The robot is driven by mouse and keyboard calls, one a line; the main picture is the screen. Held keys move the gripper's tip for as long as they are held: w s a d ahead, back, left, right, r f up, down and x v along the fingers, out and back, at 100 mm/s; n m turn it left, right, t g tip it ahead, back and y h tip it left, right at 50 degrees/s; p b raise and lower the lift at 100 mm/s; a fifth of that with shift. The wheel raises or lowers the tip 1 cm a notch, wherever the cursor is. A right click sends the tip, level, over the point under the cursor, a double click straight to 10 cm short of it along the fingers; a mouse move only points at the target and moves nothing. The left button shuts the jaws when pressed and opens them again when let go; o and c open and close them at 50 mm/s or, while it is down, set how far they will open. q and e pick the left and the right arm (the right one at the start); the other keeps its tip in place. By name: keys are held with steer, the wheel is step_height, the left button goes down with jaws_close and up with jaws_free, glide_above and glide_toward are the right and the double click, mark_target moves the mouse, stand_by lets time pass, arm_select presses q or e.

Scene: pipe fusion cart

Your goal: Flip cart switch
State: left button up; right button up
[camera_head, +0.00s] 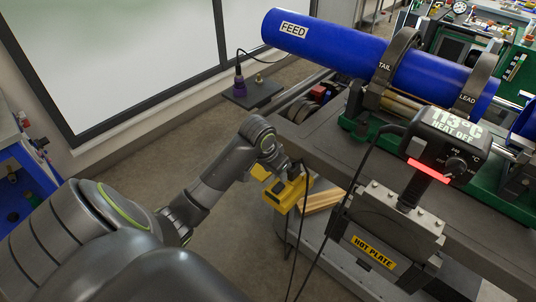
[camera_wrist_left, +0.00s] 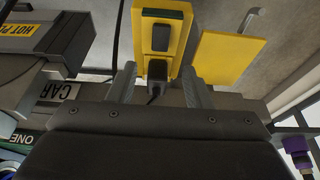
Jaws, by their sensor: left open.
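The yellow switch box (camera_head: 290,192) hangs on the cart's near left side, below the cart top. In the left wrist view the yellow box (camera_wrist_left: 178,28) has a dark rocker switch (camera_wrist_left: 160,38) in a black surround and a black plug with a cable (camera_wrist_left: 156,90). A yellow flap (camera_wrist_left: 222,58) stands beside it. My left gripper (camera_wrist_left: 158,70) is open and empty. Its fingers are on either side of the plug end of the box, with the rocker beyond the fingertips. In the head view the left gripper (camera_head: 289,170) is at the box and partly hides it. My right gripper is out of view.
The cart (camera_head: 330,160) carries a blue FEED pipe (camera_head: 340,50) in clamps. A hot plate unit (camera_head: 375,235) with a display reading HEAT OFF (camera_head: 445,125) is right of the box. Black cables (camera_head: 345,205) hang nearby. The floor (camera_head: 130,180) at left is clear.

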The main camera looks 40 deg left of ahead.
arm_select(q)
steer(key=v, duration=0.9)
steer(key=shift+r+p, duration=0.2)
steer(key=shift+p, duration=0.15)
